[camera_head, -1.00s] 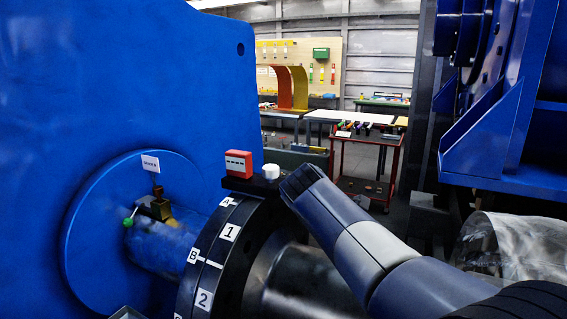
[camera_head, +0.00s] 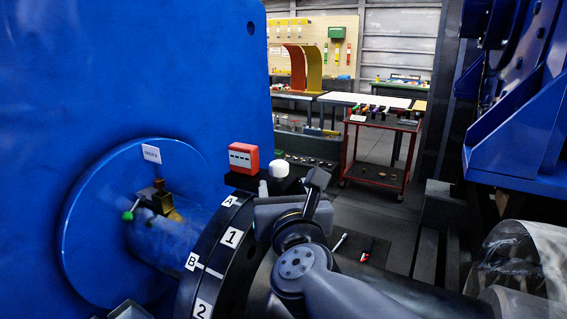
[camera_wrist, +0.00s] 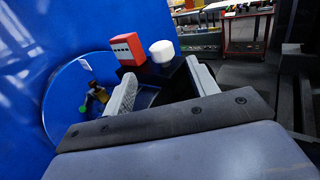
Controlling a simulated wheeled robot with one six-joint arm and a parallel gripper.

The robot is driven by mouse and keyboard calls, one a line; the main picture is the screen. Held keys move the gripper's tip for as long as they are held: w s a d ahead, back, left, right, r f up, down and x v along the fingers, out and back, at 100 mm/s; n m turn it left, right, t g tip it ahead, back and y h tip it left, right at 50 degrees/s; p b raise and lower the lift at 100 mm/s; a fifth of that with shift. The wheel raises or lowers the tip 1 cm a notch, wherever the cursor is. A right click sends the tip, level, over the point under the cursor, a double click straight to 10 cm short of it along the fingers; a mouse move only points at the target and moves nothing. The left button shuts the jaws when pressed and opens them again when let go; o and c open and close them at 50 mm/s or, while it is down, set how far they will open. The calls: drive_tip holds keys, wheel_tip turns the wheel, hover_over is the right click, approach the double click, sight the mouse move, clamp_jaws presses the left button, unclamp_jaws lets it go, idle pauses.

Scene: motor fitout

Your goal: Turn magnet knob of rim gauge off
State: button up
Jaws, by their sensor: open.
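The rim gauge (camera_head: 243,159) is a red box with a pale display strip on a black base. It sits on top of the black numbered coupling rim (camera_head: 232,238). Its white round magnet knob (camera_head: 278,170) stands right of the red box. In the wrist view the red box (camera_wrist: 127,48) and the white knob (camera_wrist: 162,51) show beyond the fingertips. My gripper (camera_wrist: 163,86) is open and empty, with the knob ahead of the gap between its two grey fingers. In the head view my gripper (camera_head: 290,200) is close to the knob, apparently not touching it.
A large blue housing (camera_head: 150,70) fills the left, with a green-tipped valve (camera_head: 142,205) on its round flange. A blue machine frame (camera_head: 525,140) stands at right. A red cart (camera_head: 382,150) and workbenches are behind.

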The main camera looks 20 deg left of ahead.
sight(280, 170)
drive_tip(key=p+x, duration=0.1)
drive_tip(key=x, duration=0.9)
drive_tip(key=shift+w+a, duration=0.1)
drive_tip(key=shift+w, duration=0.2)
drive_tip(key=shift+c, duration=0.5)
drive_tip(key=c, duration=0.9)
drive_tip(key=shift+f, duration=0.1)
